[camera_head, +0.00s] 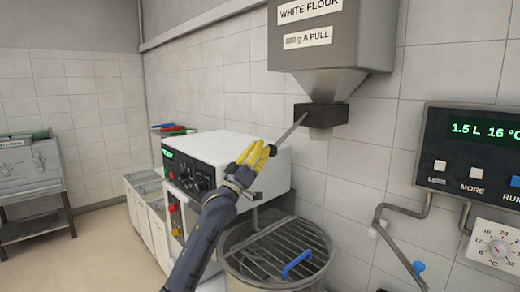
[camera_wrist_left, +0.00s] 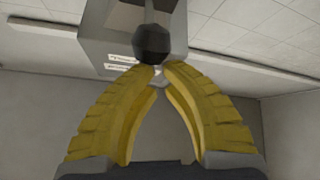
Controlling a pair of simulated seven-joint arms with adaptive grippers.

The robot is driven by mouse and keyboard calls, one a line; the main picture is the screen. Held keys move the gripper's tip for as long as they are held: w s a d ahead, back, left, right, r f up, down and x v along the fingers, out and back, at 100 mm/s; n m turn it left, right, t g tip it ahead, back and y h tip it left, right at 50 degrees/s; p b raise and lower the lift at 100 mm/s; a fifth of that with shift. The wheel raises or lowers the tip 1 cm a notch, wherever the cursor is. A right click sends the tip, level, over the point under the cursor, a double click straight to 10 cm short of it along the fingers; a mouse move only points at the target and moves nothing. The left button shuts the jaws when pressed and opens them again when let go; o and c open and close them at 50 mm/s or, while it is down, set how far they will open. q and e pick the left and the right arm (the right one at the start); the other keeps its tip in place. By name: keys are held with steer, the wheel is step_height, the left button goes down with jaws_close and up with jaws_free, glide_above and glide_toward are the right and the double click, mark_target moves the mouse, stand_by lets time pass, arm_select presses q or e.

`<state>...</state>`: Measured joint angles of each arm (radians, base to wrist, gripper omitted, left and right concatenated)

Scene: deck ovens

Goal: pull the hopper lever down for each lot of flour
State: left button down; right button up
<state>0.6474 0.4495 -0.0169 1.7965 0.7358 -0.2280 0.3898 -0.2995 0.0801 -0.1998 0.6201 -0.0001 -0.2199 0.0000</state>
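The hopper (camera_head: 335,83) hangs on the wall with "WHITE FLOUR" and "PULL" labels; it also shows in the left wrist view (camera_wrist_left: 120,45). Its lever (camera_head: 293,131) is a grey rod that slopes down and left from the dark outlet box (camera_head: 328,115). The lever's dark round knob (camera_wrist_left: 153,44) is at the tips of my yellow left gripper (camera_head: 266,153). The fingertips (camera_wrist_left: 159,68) are drawn close together and look shut on the knob, though the contact itself is partly hidden. My right gripper is out of view.
A bowl with a wire guard (camera_head: 262,258) and blue handle (camera_head: 296,264) stands below the hopper. A white machine (camera_head: 225,148) with a dark control face is behind my left arm. A panel (camera_head: 470,150) reading 1.5 L, 16 °C and bent pipes (camera_head: 385,210) are at right.

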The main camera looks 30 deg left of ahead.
arm_select(q)
steer(key=a+v, duration=0.1)
steer(key=v, duration=0.8)
steer(key=shift+a, duration=0.15)
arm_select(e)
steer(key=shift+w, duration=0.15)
arm_select(q)
steer(key=shift+s, duration=0.15)
steer(key=shift+r, duration=0.1)
stand_by(1.5)
